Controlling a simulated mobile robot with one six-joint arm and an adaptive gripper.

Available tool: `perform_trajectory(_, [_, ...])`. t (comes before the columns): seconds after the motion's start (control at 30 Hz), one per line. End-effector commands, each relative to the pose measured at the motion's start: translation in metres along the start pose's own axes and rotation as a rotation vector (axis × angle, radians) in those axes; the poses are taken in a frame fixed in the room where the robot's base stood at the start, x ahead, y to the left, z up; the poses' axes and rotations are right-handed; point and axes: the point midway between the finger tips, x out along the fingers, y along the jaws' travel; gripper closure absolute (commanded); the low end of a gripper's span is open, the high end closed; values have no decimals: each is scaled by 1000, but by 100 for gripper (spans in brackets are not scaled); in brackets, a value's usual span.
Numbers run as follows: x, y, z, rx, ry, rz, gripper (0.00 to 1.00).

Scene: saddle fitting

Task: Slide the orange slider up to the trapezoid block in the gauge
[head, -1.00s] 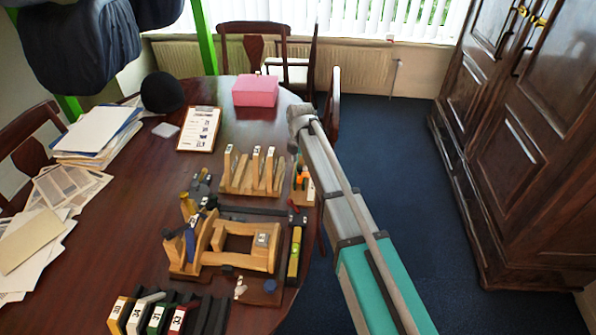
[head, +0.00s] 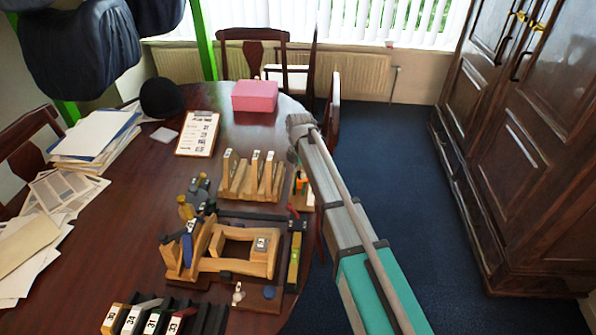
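A small bright orange part (head: 299,186), which looks like the slider, shows on a small wooden gauge (head: 306,201) at the right edge of the table. My arm covers part of this gauge. I cannot make out the trapezoid block or whether the orange part touches anything. My arm comes in from the lower right, and its far end is above and just behind the gauge. My gripper is not visible; the arm's links seem to hide it.
Left of the gauge stands a wooden rack (head: 236,190) with upright labelled pieces. Nearer are a wooden saddle frame (head: 208,265), a yellow-green level (head: 293,262) and a dark holder of numbered blocks (head: 187,320). A pink box (head: 255,96) stands at the back.

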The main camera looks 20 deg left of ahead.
Motion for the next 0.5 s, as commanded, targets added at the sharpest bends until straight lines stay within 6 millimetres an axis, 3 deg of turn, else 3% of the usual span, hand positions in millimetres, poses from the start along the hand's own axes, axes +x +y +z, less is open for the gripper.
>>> perform_trajectory(0.03, [0,0,0,0,0,-1,84])
perform_trajectory(0.13, [0,0,0,0,0,-1,100])
perform_trajectory(0.5, [0,3,3,0,-1,-2,100])
